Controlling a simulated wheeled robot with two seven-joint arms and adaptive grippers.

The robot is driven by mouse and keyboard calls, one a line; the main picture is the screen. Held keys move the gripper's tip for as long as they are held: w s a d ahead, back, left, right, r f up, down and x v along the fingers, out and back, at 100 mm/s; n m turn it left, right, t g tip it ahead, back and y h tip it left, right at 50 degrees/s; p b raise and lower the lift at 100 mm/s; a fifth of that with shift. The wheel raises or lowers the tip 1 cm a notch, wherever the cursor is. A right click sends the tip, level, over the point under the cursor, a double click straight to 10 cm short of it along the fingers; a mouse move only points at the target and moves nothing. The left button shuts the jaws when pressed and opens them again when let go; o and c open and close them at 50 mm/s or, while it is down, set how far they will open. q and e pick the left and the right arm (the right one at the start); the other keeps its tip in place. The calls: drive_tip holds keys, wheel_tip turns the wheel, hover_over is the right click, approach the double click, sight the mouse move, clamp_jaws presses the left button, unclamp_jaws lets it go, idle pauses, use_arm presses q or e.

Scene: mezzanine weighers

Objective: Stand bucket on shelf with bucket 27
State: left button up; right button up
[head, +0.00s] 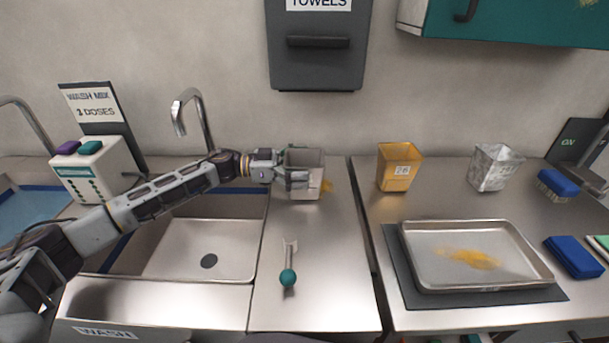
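A grey, see-through bucket (307,188) stands upright on the steel counter between the sink and the gap. My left gripper (291,168) reaches in from the left at its side. One finger lies across its near face and the other is mostly hidden behind it; I cannot tell whether they press on it. I see no number on this bucket. An orange bucket (400,165) with a small white number label, too small to read surely, stands on the right counter. A mottled grey-white bucket (493,169) stands to its right. No shelf is clearly visible. My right gripper is out of view.
A sink (205,245) and a white dispenser (98,170) are at left. A teal-ended tool (288,276) lies on the middle counter. A metal tray (470,282) with yellow powder sits at right. A towel dispenser (318,62) and teal cabinet (520,22) hang above.

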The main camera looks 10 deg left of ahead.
use_arm(q)
drive_tip(key=c, duration=0.9)
drive_tip(key=shift+c, duration=0.9)
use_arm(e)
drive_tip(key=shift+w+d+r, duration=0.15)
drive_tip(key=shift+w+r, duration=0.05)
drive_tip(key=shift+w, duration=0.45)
use_arm(q)
drive_tip(key=shift+r, duration=0.15)
drive_tip(key=shift+s+r, duration=0.15)
drive_tip(key=shift+r, duration=0.15)
wheel_tip(320, 180, up, 6)
drive_tip(key=r+p, duration=0.1)
drive_tip(key=p, duration=0.1)
drive_tip(key=s+d, duration=0.2)
drive_tip(key=s, duration=0.7)
drive_tip(key=s+d, duration=0.2)
drive_tip(key=s, duration=0.8)
drive_tip(key=shift+s+f, duration=0.15)
drive_tip(key=shift+f, duration=0.3)
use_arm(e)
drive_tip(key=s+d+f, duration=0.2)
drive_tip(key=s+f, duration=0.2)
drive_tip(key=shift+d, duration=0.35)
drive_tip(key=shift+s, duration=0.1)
